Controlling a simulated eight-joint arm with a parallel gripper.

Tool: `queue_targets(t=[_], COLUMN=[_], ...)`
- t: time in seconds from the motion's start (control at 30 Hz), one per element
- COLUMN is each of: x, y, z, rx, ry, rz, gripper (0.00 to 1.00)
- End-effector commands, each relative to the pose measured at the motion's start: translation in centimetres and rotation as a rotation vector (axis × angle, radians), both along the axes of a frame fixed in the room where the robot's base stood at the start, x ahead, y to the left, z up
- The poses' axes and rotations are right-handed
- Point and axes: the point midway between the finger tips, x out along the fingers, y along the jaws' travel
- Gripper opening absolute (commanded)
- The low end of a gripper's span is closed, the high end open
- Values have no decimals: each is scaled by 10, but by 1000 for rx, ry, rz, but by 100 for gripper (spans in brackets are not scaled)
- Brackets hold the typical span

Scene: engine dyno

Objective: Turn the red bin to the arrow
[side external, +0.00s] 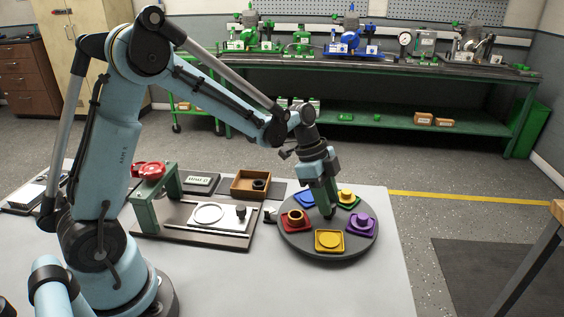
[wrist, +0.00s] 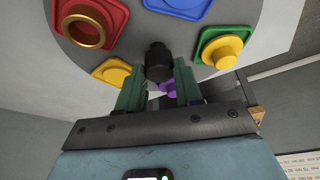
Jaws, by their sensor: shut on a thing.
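A dark round turntable (side external: 330,253) carries several coloured bins. The red bin (side external: 290,226) is on its left side and holds a brass-coloured ring; it also shows at the upper left of the wrist view (wrist: 118,12). My gripper (side external: 327,212) points down at the turntable's middle. In the wrist view, its green fingers (wrist: 158,84) are shut on a black knob (wrist: 158,60) at the middle. A small pale piece (side external: 269,213) stands at the turntable's left edge, close to the red bin; I cannot tell whether it is the arrow.
Yellow (side external: 329,241), purple (side external: 361,223), green (side external: 350,200) and blue (side external: 304,198) bins share the turntable. A fixture with a green post (side external: 145,212) and a brown tray (side external: 250,194) stand left of it. The table's right edge is close to the turntable.

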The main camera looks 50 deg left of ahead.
Motion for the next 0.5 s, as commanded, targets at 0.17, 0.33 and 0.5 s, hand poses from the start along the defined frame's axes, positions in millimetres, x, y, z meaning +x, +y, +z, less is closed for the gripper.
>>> queue_targets(t=[0.17, 0.33, 0.5], x=[1, 2, 2], y=[0, 0, 0], z=[0, 0, 0], rx=[-2, 0, -1], ry=[-1, -1, -1], rz=[-90, -173, -245], gripper=[0, 0, 0])
